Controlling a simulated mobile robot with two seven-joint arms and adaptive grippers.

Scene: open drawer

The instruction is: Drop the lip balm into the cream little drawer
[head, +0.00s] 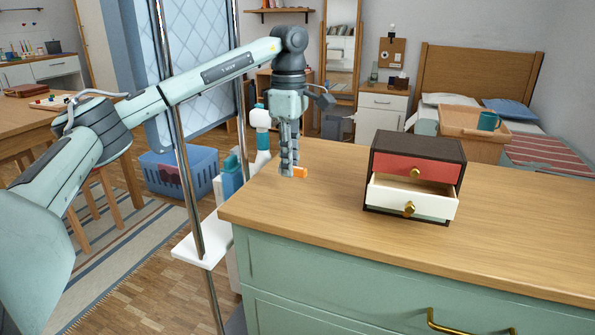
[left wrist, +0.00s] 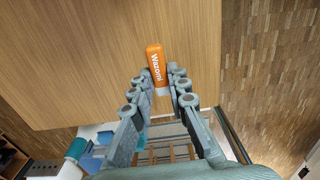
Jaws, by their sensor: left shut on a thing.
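The lip balm is an orange tube with white lettering (left wrist: 155,65); in the head view its orange end (head: 301,172) shows beside the fingertips. My left gripper (head: 287,170) is shut on it near the left end of the dresser top. In the left wrist view the gripper's fingers (left wrist: 162,82) close on the tube's near end. The right gripper is not in view.
The small dark box (head: 420,146) has a red upper drawer (head: 390,166) with a brass knob. The wooden dresser top (head: 330,228) is clear between gripper and box.

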